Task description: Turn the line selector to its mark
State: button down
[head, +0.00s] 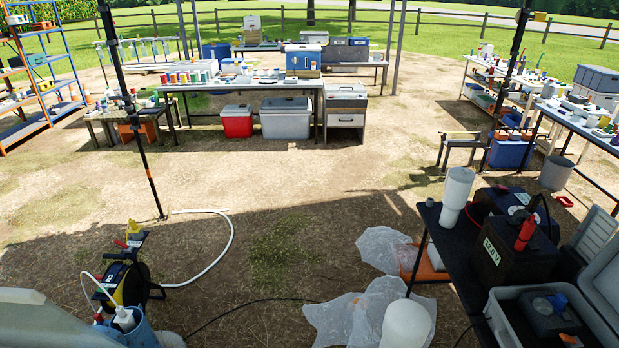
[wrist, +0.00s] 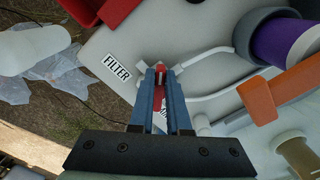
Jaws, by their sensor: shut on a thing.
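In the wrist view, my gripper (wrist: 160,72) has its two blue fingers closed on a small red lever, which I take to be the line selector (wrist: 160,88). The lever sits on a pale grey panel (wrist: 200,45) between white tube fittings and points roughly along the fingers. A white label reading FILTER (wrist: 117,68) lies just left of the fingertips. Another label (wrist: 160,121) shows between the fingers, mostly hidden. I cannot tell whether the lever lines up with a mark. Neither the gripper nor the selector can be made out in the head view.
White tubes (wrist: 208,55) run right from the selector. A purple cylinder in a grey holder (wrist: 275,40), an orange strap (wrist: 278,90) and a red part (wrist: 112,10) are close by.

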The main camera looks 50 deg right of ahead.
jog(key=n, duration=0.2)
jog(key=d+n, duration=0.1)
jog(key=n, duration=0.1)
jog(key=shift+w+p, duration=0.15)
jog(key=shift+p, duration=0.25)
jog(key=shift+d+n, duration=0.2)
jog(key=shift+n, duration=0.7)
jog(key=n, duration=0.3)
jog(key=shift+w+d, duration=0.25)
jog(key=shift+d, duration=0.1)
jog(key=c, duration=0.8)
grip_release()
notch_tip(320, 180, up, 13)
